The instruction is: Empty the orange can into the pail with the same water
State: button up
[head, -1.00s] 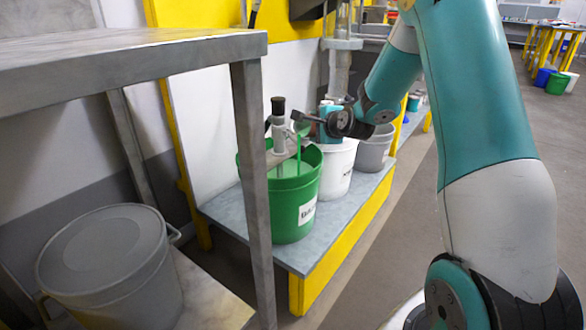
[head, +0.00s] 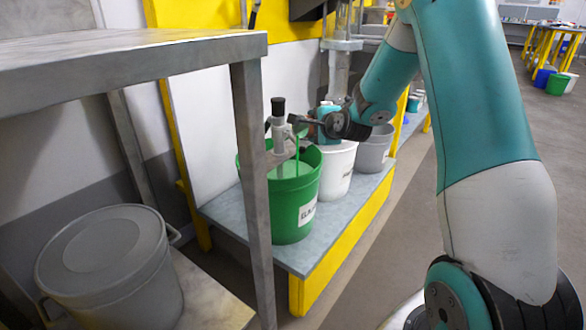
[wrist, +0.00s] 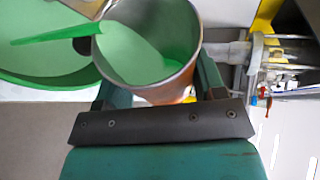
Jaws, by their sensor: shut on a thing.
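My gripper (wrist: 158,78) is shut on the orange can (wrist: 178,94), with one finger on each side. In the wrist view I look into the can's mouth, which holds green liquid (wrist: 140,50). The can is tilted, and a green stream (wrist: 55,37) runs from its lip to the left. The green pail (head: 292,215) with a white label stands on the low shelf. My gripper is above its right rim in the head view (head: 318,124), and a green stream falls into it. The pail also shows in the wrist view (wrist: 22,72), with green liquid inside. The can is mostly hidden in the head view.
A white pail (head: 337,172) and a grey pail (head: 376,150) stand beside the green one. A grey agitator with a black cap (head: 279,125) rises over the green pail. A grey table (head: 150,55) and a lidded grey drum (head: 105,265) are at the left.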

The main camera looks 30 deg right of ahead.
jog(key=shift+a+r, duration=0.2)
jog(key=shift+a, duration=0.15)
dwell(0.6)
jog(key=shift+a+r+n+t+h+b, duration=0.2)
jog(key=shift+r+n+t+h+b, duration=0.15)
jog(key=shift+n+h, duration=0.35)
dwell(1.1)
jog(key=shift+s+a+f+n+b, duration=0.1)
jog(key=shift+n+b, duration=0.2)
